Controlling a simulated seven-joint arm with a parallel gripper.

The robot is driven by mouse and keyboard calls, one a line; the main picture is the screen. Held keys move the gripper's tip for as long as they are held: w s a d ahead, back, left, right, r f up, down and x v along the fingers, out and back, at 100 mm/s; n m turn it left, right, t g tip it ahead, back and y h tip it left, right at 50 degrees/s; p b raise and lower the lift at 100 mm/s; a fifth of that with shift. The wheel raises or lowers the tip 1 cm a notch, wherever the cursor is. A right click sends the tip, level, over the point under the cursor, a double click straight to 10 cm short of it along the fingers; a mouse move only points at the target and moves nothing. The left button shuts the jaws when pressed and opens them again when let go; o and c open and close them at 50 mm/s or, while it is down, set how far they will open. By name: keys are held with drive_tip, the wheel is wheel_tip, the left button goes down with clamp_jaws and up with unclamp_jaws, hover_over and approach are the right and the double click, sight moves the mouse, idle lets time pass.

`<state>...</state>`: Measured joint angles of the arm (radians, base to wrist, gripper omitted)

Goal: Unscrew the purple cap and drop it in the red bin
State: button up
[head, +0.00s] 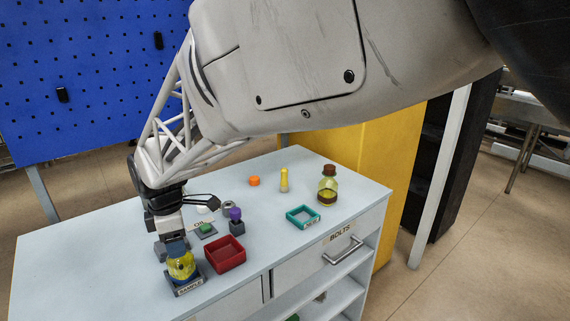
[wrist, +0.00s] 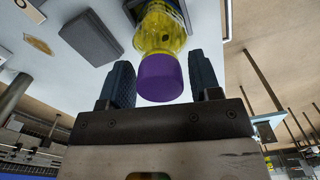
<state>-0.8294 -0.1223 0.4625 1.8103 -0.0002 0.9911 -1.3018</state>
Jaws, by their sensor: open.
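A yellow see-through bottle (head: 181,267) stands upright in a grey holder labelled SAMPLE (head: 188,287) at the front left of the cabinet top. Its purple cap (wrist: 160,77) is on the bottle's neck in the wrist view, where the bottle (wrist: 160,32) also shows. My gripper (head: 174,247) is open right at the bottle's top. In the wrist view its two dark fingers stand on either side of the cap, with gaps visible. In the head view my gripper hides the cap. The red bin (head: 226,254) is an open square tray just right of the bottle and looks empty.
A small purple-topped piece (head: 235,215) stands behind the red bin, near a green piece (head: 206,229) on a grey base. Farther right are a teal tray (head: 302,217), a brown-capped bottle (head: 327,187), a yellow peg (head: 284,181) and an orange piece (head: 254,181).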

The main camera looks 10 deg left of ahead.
drive_tip(key=shift+m, duration=0.8)
drive_tip(key=shift+m, duration=0.3)
drive_tip(key=shift+m, duration=0.6)
drive_tip(key=shift+c, duration=0.5)
drive_tip(key=c, duration=0.5)
drive_tip(key=shift+n, duration=0.3)
